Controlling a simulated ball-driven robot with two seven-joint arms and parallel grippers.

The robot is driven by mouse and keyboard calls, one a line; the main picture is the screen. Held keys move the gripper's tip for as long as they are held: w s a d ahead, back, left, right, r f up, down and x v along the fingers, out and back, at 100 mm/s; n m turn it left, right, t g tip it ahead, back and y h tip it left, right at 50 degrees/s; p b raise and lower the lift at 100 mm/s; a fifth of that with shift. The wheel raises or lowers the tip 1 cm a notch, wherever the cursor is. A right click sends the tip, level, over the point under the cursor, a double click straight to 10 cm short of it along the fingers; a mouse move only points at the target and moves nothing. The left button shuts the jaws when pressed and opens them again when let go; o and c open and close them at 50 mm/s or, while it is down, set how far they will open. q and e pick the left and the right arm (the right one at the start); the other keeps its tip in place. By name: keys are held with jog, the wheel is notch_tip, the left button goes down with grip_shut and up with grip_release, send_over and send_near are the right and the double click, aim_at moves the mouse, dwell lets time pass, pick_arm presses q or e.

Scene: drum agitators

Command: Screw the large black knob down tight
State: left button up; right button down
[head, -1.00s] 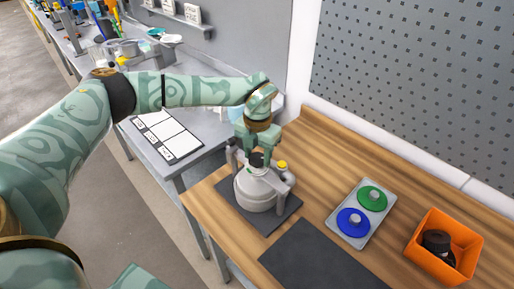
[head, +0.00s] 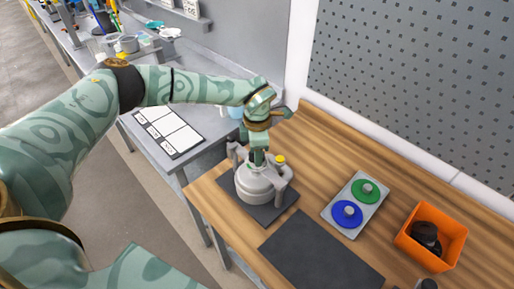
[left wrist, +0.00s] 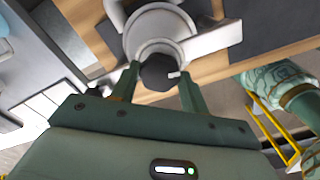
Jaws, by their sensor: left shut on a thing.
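The large black knob (left wrist: 158,73) sits on top of a grey lidded vessel (head: 258,188) with upright clamps at its sides. A small white mark shows on the knob's edge in the left wrist view. My left gripper (head: 258,164) comes down on the knob from above. In the left wrist view its two green fingers (left wrist: 160,84) stand on either side of the knob, shut on it. In the head view the finger hides most of the knob. My right gripper is not in view.
The vessel stands on a dark mat (head: 229,203) on the wooden bench. A yellow cap (head: 281,159) sits close beside the gripper. Right are a bare dark mat (head: 318,258), a tray (head: 338,226) with blue and green discs, and an orange bin (head: 452,245) holding black parts.

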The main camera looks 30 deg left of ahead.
pick_arm(q)
jog(key=shift+w+r+m, duration=0.2)
jog(key=shift+r+m, duration=0.05)
jog(key=shift+m, duration=0.55)
jog(key=o, duration=1)
jog(key=shift+s+f, duration=0.1)
jog(key=shift+s, duration=0.05)
notch_tip(320, 180, up, 16)
